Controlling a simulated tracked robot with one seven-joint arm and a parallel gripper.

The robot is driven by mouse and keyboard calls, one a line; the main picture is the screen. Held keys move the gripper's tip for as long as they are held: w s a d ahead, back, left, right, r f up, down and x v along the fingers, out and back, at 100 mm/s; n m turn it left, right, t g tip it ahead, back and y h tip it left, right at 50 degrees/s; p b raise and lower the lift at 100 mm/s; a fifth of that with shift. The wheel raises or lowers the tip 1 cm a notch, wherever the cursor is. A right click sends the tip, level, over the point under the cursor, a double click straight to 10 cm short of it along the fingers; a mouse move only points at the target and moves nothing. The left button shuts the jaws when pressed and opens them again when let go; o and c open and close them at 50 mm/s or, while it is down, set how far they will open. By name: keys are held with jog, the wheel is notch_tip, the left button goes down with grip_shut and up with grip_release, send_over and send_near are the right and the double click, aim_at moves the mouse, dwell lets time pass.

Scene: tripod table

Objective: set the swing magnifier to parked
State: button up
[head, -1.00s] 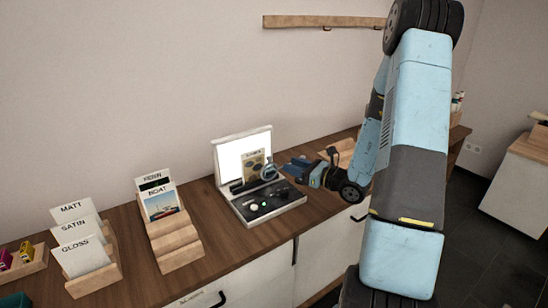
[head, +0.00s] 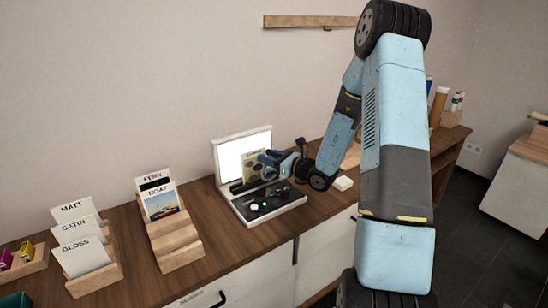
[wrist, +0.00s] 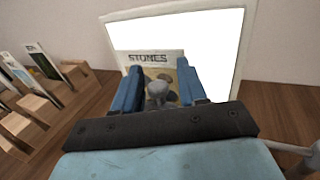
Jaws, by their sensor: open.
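The swing magnifier (head: 269,173) is a small round lens on the viewing station, low in front of the lit panel. My gripper (head: 270,158) has its fingers at the magnifier and partly hides it in the head view. In the wrist view my gripper (wrist: 158,72) is open, with a blue finger on each side of a grey rounded knob (wrist: 157,89), which seems to belong to the magnifier. I cannot tell whether either finger touches it. A card reading STONES (wrist: 150,57) stands behind the knob, against the lit panel.
The station's dark base (head: 266,207) carries several small knobs and a green light. A wooden card rack (head: 176,245) and a MATT, SATIN, GLOSS rack (head: 84,249) stand to the left.

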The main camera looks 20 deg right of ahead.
jog(key=shift+c, duration=0.2)
jog(key=shift+d, duration=0.1)
grip_shut()
